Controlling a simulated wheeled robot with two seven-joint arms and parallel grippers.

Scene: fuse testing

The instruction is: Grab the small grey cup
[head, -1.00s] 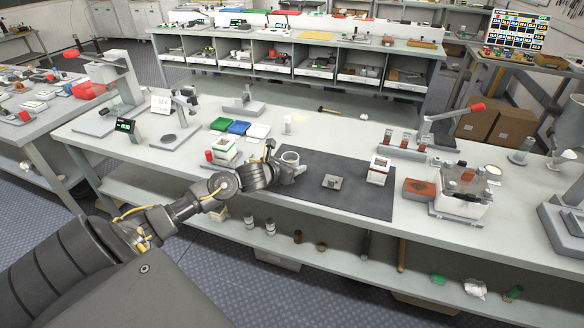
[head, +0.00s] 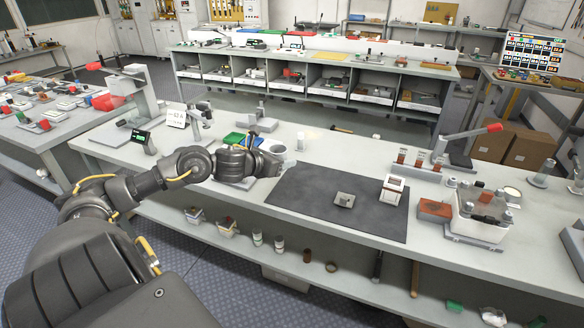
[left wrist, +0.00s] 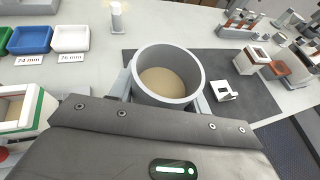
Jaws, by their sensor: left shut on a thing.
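The small grey cup (left wrist: 190,104) is round and open at the top, with sand-coloured material inside. My left gripper (left wrist: 165,92) is shut on it, with one finger against each side of its wall. In the head view the cup (head: 278,147) shows at the end of my left gripper (head: 272,161), near the left end of the dark mat. The cup looks upright. I cannot tell whether its base touches the table. My right gripper is not in view.
Blue (left wrist: 32,39) and white (left wrist: 70,38) trays lie left of the cup. A white cylinder (left wrist: 116,17) stands behind. The mat's middle is mostly clear.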

